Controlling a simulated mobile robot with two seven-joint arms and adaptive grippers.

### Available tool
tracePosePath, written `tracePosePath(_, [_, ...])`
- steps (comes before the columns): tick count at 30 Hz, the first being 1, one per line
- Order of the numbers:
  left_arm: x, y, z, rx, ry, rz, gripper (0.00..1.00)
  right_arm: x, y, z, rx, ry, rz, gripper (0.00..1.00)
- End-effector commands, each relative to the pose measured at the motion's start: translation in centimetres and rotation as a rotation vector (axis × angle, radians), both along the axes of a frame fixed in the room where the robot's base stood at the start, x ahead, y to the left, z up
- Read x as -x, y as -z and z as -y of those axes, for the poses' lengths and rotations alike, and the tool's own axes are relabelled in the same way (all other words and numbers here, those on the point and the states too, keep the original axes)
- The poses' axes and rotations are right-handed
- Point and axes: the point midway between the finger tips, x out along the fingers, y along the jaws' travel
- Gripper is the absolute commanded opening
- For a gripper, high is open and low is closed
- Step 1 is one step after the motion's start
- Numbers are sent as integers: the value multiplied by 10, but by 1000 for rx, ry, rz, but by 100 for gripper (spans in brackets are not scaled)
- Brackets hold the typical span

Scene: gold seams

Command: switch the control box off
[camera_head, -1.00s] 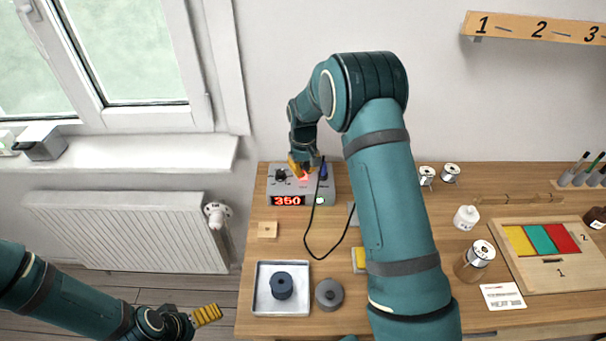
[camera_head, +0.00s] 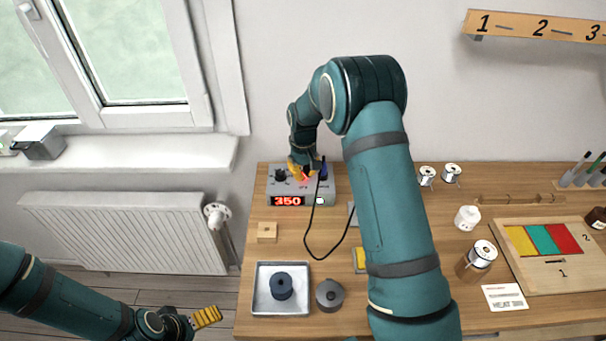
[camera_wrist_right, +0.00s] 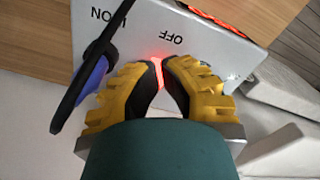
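The control box (camera_head: 327,188) is a grey box at the back left of the table, with a lit red display reading 350. My right gripper (camera_head: 301,174) is over its top, by a red glow. In the right wrist view the control box (camera_wrist_right: 205,50) carries the labels ON and OFF. There the right gripper's yellow fingertips (camera_wrist_right: 161,62) are together, with a red glow at and between them near OFF. The switch itself is mostly hidden by the fingers. My left gripper (camera_head: 206,317) is low at the left, off the table; its finger gap does not show.
A blue knob or holder (camera_head: 323,171) with a black cable stands beside the right gripper. A metal tray (camera_head: 262,302) holds a dark round part. A small wooden block (camera_head: 267,231) lies in front of the box. My right arm covers the table's middle.

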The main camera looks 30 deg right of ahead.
Motion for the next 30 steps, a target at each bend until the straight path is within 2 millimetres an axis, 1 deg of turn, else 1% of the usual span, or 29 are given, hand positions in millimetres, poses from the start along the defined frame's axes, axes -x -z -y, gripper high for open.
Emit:
tracePosePath(22, [0, 7, 0, 0, 0, 0, 100, 0, 11, 0, 0, 0, -1, 0])
tracePosePath(26, [0, 5, 0, 0, 0, 0, 100, 0, 9, 0, 0, 0, -2, 0])
tracePosePath(30, [0, 0, 0, 0, 0, 0, 100, 0, 2, 0, 0, -1, -1, 0])
